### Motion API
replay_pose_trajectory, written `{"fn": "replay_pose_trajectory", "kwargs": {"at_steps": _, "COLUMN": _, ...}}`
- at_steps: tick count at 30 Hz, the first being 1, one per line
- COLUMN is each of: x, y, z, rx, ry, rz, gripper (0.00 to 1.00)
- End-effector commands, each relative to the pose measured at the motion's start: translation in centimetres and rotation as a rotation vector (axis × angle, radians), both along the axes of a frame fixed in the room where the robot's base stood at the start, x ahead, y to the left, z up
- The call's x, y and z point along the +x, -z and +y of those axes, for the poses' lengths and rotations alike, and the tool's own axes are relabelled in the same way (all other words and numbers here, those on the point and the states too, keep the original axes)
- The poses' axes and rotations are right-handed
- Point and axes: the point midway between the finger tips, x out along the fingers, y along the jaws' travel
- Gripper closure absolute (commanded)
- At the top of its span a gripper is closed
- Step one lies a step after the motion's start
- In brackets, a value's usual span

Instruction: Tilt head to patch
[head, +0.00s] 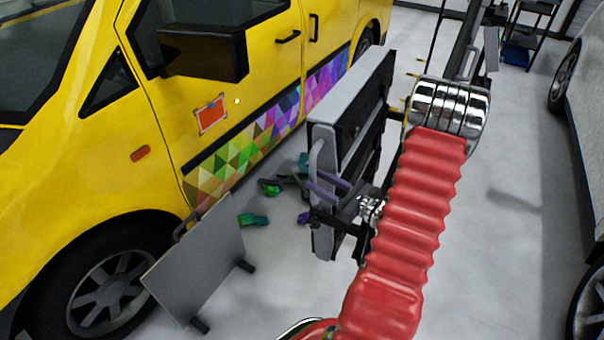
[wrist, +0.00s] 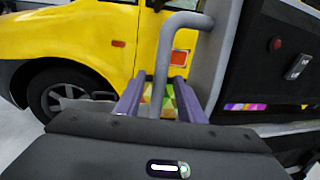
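A lamp head (head: 352,110), a boxy grey and black panel, stands upright and faces the van at an angle. A grey bar handle (head: 316,160) is on its near edge and also shows in the wrist view (wrist: 161,62). My gripper (head: 322,189) is at this handle. In the wrist view its purple fingers (wrist: 160,82) lie on either side of the bar, with van colours showing in the gaps, so it looks open around it. The patch (head: 211,114), an orange-red square with a pale border, is on the yellow van door; it also shows in the wrist view (wrist: 180,58).
The yellow van (head: 165,110) fills the left. A grey board (head: 200,265) leans near its front wheel. Colourful scraps (head: 270,187) lie on the floor beyond. A stand pole (head: 463,45) rises behind my arm. Another vehicle (head: 590,130) is at the right, with clear floor between.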

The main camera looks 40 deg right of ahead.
Motion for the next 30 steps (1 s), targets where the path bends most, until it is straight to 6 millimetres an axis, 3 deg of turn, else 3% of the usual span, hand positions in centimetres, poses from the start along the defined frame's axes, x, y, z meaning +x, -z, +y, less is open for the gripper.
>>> {"fn": "replay_pose_trajectory", "kwargs": {"at_steps": 13, "x": 5.4, "y": 0.0, "z": 1.2, "rx": 0.000, "ry": -0.002, "rz": 0.000, "gripper": 0.65}}
{"fn": "replay_pose_trajectory", "kwargs": {"at_steps": 25, "x": 6.1, "y": 0.0, "z": 1.3, "rx": 0.001, "ry": 0.000, "rz": 0.000, "gripper": 0.65}}
{"fn": "replay_pose_trajectory", "kwargs": {"at_steps": 30, "x": 6.1, "y": 0.0, "z": 1.3, "rx": 0.001, "ry": -0.001, "rz": 0.000, "gripper": 0.75}}
